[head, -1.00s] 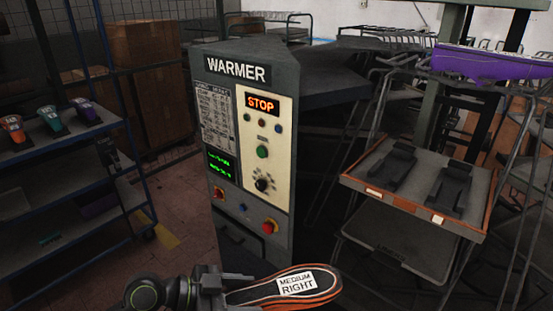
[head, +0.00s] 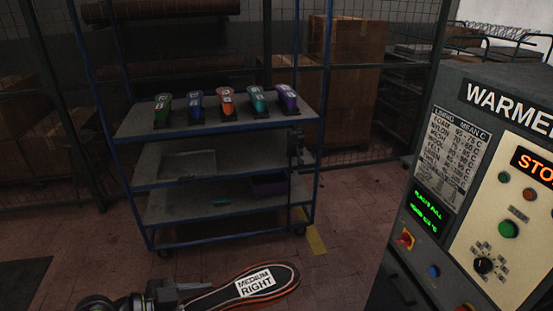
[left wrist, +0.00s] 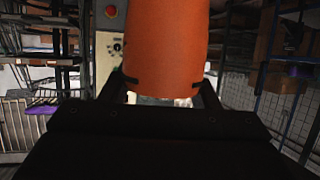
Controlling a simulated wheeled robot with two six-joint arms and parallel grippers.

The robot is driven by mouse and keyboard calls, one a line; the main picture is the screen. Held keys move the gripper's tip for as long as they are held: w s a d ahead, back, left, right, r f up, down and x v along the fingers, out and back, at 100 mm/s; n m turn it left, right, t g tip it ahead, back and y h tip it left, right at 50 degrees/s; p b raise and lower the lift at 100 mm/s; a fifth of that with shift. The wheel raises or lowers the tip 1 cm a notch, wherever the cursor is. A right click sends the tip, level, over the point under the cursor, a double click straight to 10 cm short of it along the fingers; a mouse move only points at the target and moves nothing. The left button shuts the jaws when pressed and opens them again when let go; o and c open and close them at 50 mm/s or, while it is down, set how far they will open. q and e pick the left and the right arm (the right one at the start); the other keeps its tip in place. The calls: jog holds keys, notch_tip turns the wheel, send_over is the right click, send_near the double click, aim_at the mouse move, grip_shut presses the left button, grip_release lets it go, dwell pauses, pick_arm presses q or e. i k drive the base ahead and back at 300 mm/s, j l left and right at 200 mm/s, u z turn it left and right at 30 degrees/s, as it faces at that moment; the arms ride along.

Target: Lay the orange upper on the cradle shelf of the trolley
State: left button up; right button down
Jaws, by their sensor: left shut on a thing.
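My left gripper (head: 185,294) is at the bottom of the head view, shut on the orange upper (head: 272,281). The upper lies about level, its dark, orange-edged underside up, with a white label reading MEDIUM RIGHT. In the left wrist view its orange surface (left wrist: 165,45) runs up from between the fingers. The blue-framed trolley (head: 321,165) stands beyond it, apart from the gripper. Its top shelf (head: 180,129) carries several coloured pieces on dark stands: green, blue, orange, teal and purple. I cannot tell which shelf is the cradle shelf. My right gripper is not in view.
The warmer cabinet (head: 445,200) stands close on the right, its display partly cut off. A grey tray (head: 188,165) lies on the trolley's middle shelf and a purple bin (head: 270,186) lower down. Mesh fencing and cardboard boxes (head: 350,80) are behind. Floor (head: 345,205) before the trolley is clear.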

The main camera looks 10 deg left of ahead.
aim_at(139, 119)
jog(key=i+j+u, duration=0.15)
jog(key=i+u, duration=0.65)
jog(key=i+l+u, duration=0.2)
jog(key=i+u, duration=0.25)
jog(key=i+l, duration=0.25)
jog(key=i, duration=0.25)
jog(key=i+l+u, duration=0.1)
jog(key=i+l, duration=0.15)
jog(key=i, duration=0.25)
jog(key=i+l, duration=0.3)
jog(key=i, duration=0.15)
